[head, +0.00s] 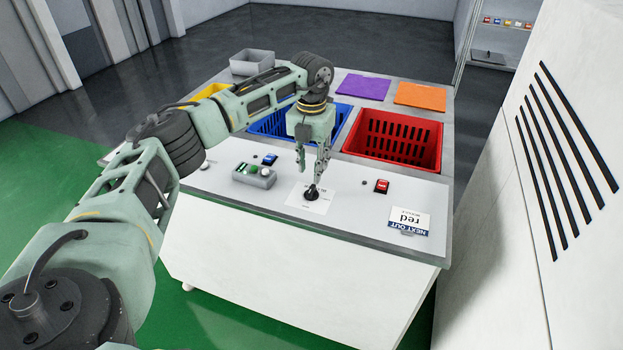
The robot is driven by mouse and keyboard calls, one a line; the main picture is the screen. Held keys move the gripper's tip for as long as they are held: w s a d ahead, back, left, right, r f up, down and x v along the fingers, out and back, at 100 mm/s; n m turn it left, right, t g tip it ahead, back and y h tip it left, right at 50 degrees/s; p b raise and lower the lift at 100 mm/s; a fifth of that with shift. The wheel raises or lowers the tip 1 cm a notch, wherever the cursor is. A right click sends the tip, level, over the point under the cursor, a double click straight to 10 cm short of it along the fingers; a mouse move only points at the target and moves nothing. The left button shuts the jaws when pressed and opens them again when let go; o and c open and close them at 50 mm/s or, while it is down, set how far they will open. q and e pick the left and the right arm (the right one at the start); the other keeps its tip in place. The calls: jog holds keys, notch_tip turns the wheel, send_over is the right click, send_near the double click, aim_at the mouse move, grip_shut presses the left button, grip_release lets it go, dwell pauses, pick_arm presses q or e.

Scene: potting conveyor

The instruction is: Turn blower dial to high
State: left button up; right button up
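The blower dial (311,194) is a small black knob on a white label plate on the front panel of the table. My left gripper (312,176) points down just above and at the dial, with its fingers on either side of the knob's upper part. A gap shows between the fingers higher up. At this size I cannot tell whether the fingertips touch the knob. The dial's pointer setting and the label's words are too small to read. My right gripper is not in view.
A grey box with a green button (254,175) is left of the dial, near a blue switch (270,159). Blue (342,112) and red (437,146) crates sit behind. A white cabinet (560,200) stands at right.

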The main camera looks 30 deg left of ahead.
pick_arm(q)
notch_tip(320, 180, up, 5)
dwell(0.7)
